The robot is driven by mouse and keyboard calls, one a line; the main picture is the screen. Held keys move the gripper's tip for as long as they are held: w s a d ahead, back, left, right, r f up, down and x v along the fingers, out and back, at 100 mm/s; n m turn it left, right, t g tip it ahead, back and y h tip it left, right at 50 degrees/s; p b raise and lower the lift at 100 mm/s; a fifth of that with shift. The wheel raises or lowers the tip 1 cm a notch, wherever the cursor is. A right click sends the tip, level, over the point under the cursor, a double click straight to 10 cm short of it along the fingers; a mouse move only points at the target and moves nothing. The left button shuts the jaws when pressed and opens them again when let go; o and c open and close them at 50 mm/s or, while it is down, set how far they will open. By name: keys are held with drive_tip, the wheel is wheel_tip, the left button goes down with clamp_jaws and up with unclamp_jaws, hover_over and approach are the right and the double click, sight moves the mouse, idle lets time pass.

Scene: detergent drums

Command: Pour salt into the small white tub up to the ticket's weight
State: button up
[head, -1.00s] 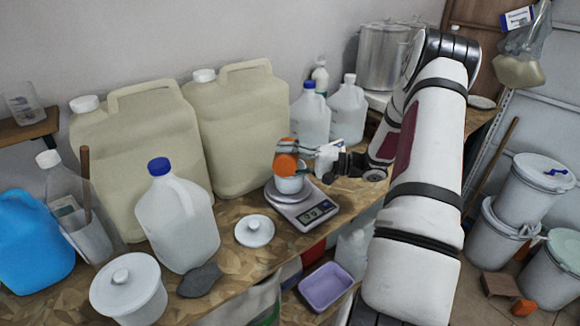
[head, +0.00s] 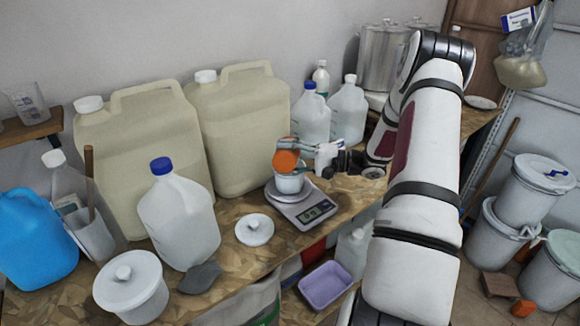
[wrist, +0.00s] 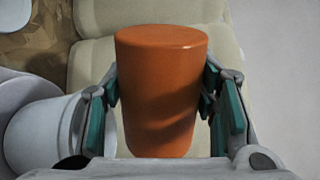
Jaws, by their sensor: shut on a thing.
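My gripper (wrist: 160,100) is shut on an orange cup (wrist: 160,90), with a green-padded finger on each side. In the head view the cup (head: 286,161) is tipped over the small white tub (head: 290,184). The tub stands on the grey kitchen scale (head: 305,210), whose display is too small to read. The white tub (wrist: 40,140) also shows at the left of the wrist view, partly behind a finger. The cup's mouth, any salt in it and the tub's inside are hidden. I cannot make out a ticket's weight.
A loose white lid (head: 254,230) lies left of the scale. A blue-capped jug (head: 180,220), a lidded white tub (head: 131,288) and a dark scoop-like piece (head: 200,277) are further left. Large beige canisters (head: 240,130) stand behind. The bench's front edge is close to the scale.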

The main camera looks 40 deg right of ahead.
drive_tip(key=shift+w+d+r+m+p, duration=0.2)
drive_tip(key=shift+d+r+m+p, duration=0.2)
drive_tip(key=shift+m, duration=0.5)
idle(2.8)
drive_tip(key=shift+a, duration=0.15)
drive_tip(key=n+b, duration=0.1)
drive_tip(key=f+n, duration=0.1)
drive_tip(key=shift+s+a+f+n+b, duration=0.2)
drive_tip(key=shift+a+f+n+b, duration=0.05)
drive_tip(key=shift+a+n+b, duration=0.1)
drive_tip(key=shift+s+a+n, duration=0.1)
drive_tip(key=shift+s+n, duration=0.1)
drive_tip(key=shift+n, duration=0.05)
